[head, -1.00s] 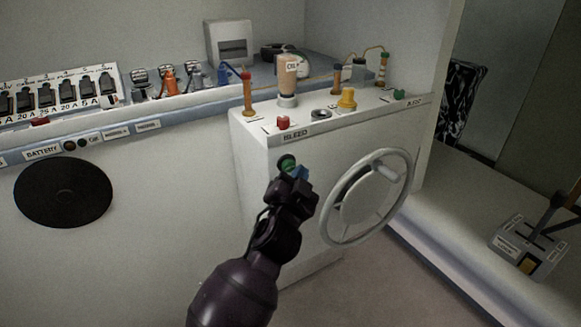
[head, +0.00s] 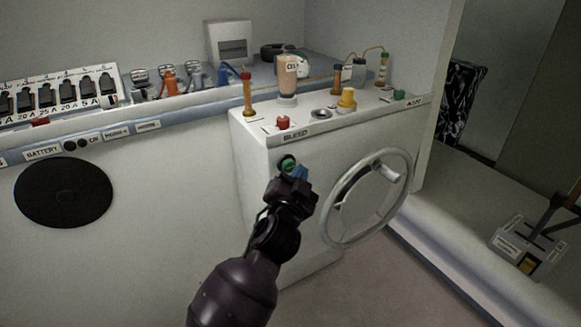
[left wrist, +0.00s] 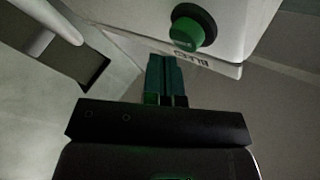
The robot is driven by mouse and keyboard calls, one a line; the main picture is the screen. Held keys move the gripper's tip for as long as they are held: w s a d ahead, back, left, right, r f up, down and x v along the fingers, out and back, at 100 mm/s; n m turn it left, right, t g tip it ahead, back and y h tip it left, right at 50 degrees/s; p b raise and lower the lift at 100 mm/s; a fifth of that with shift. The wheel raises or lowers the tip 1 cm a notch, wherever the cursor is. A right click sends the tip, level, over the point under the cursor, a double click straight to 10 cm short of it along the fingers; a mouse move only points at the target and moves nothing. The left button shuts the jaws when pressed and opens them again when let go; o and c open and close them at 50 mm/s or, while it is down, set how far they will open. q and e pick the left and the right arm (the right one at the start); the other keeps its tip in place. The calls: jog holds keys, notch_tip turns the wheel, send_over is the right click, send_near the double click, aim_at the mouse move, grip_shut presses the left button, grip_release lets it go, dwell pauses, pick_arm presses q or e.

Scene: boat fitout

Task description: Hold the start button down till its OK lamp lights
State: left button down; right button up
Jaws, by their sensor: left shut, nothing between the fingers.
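The green start button (head: 287,162) sits in a dark collar on the front of the white console, near its upper left corner. In the left wrist view the button (left wrist: 186,33) stands out from its collar, its face uncovered. My left gripper (head: 301,173) is shut and empty, just right of and below the button. In the left wrist view its blue-green fingertips (left wrist: 163,60) point toward the console beside the button and look apart from it. My right gripper is out of view.
A grey handwheel (head: 332,232) stands out from the console front, close to the right of my left gripper. A lever box (head: 525,250) is at far right.

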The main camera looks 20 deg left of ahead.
pick_arm(q)
jog(key=shift+w+a, duration=0.2)
jog(key=shift+a, duration=0.05)
dwell(0.4)
jog(key=shift+w+a, duration=0.15)
jog(key=shift+a, duration=0.05)
dwell(0.3)
jog(key=shift+w+a, duration=0.1)
jog(key=shift+a, duration=0.1)
dwell(0.4)
dwell(0.7)
